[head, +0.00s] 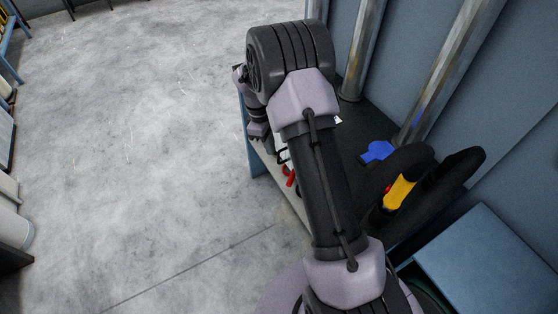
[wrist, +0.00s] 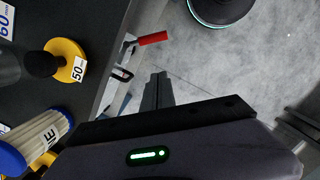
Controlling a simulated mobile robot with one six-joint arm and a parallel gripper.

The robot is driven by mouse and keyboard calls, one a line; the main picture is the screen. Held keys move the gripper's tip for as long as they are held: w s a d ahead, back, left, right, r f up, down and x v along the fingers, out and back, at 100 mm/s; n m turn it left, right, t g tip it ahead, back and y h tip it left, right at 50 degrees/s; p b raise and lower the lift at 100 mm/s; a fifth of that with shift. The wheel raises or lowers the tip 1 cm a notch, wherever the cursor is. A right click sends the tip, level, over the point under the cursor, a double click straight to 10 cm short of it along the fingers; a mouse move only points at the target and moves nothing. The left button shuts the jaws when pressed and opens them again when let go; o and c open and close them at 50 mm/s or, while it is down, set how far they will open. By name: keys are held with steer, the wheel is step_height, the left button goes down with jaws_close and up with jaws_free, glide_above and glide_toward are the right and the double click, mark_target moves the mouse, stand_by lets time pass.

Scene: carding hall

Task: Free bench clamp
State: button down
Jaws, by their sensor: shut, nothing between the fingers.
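The bench clamp shows in the wrist view as a red handle (wrist: 152,39) on a pale metal part at the edge of the dark bench top (wrist: 95,20). A small dark loop sits just below it. In the head view small red parts (head: 290,178) show beside my arm at the bench's left edge. My gripper (wrist: 157,88) is shut and empty, pointing along the bench edge. It is below the red handle in the wrist view and appears apart from it. My arm hides most of the clamp and the gripper in the head view.
A yellow disc marked 50 (wrist: 72,58) with a black knob stands on the bench. A blue-ended pale roll (wrist: 42,135) lies nearby. A blue object (head: 377,151), a yellow item (head: 399,192) and metal pipes (head: 362,50) are at the right. Open floor (head: 150,150) lies left.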

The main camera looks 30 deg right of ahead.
steer(key=s+d+f+b, duration=0.1)
steer(key=s+f+b, duration=0.1)
steer(key=f, duration=0.3)
steer(key=s+d+f+b, duration=0.1)
steer(key=d+f+b, duration=0.1)
steer(key=f, duration=0.3)
steer(key=shift+s+d+f+b, duration=0.2)
steer(key=shift+s+f+b, duration=0.15)
steer(key=shift+f, duration=0.05)
steer(key=s+n+p, duration=0.1)
steer(key=n+p, duration=0.1)
steer(key=n, duration=0.1)
steer(key=shift+s+d+r+p, duration=0.2)
steer(key=shift+s+d+p, duration=0.2)
steer(key=shift+s+d+f+n+t+h+p, duration=0.1)
steer(key=shift+s+d+n+t+p, duration=0.3)
steer(key=shift+n+p, duration=0.5)
steer(key=shift+s+d+f+n+t+h+p, duration=0.1)
steer(key=shift+s+d+n+p, duration=0.25)
steer(key=shift+d+n+p, duration=0.55)
steer(key=shift+s+d+n+t+h+p, duration=0.15)
steer(key=shift+s+n+p, duration=0.3)
steer(key=shift+n, duration=0.85)
steer(key=shift+w+d, duration=0.1)
